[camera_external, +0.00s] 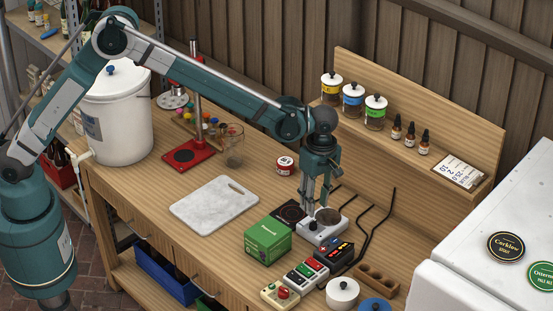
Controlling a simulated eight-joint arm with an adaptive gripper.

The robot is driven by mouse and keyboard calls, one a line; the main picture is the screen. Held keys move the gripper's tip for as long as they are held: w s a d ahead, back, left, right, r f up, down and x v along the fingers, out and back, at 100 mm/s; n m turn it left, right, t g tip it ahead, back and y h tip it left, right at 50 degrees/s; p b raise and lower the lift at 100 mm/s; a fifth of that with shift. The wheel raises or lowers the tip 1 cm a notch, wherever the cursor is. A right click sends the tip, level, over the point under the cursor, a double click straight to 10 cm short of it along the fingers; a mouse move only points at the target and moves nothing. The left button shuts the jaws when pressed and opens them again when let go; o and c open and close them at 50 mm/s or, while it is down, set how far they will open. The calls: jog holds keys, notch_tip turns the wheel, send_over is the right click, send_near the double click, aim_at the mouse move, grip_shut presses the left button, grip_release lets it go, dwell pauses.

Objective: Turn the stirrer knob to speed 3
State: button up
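The stirrer looks to be the small white unit (321,232) with a round grey top, on the bench right of centre. Its knob is too small to make out clearly, and I cannot read its setting. My gripper (317,207) points down just over the rear left part of this unit. Its two fingers look apart, with nothing seen between them. I cannot tell whether the fingertips touch the unit.
A green box (268,240) stands close in front on the left, with a dark round-topped unit (291,212) behind it. A black control box (335,253), button boxes (305,273) and a white pot (342,293) crowd the front. A white cutting board (214,204) lies left. Black cables run behind.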

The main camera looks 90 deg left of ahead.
aim_at(314, 221)
jog(key=shift+f, duration=0.1)
jog(key=shift+s+d+f, duration=0.1)
jog(key=shift+s+f, duration=0.05)
jog(key=shift+f, duration=3.65)
jog(key=c, duration=0.9)
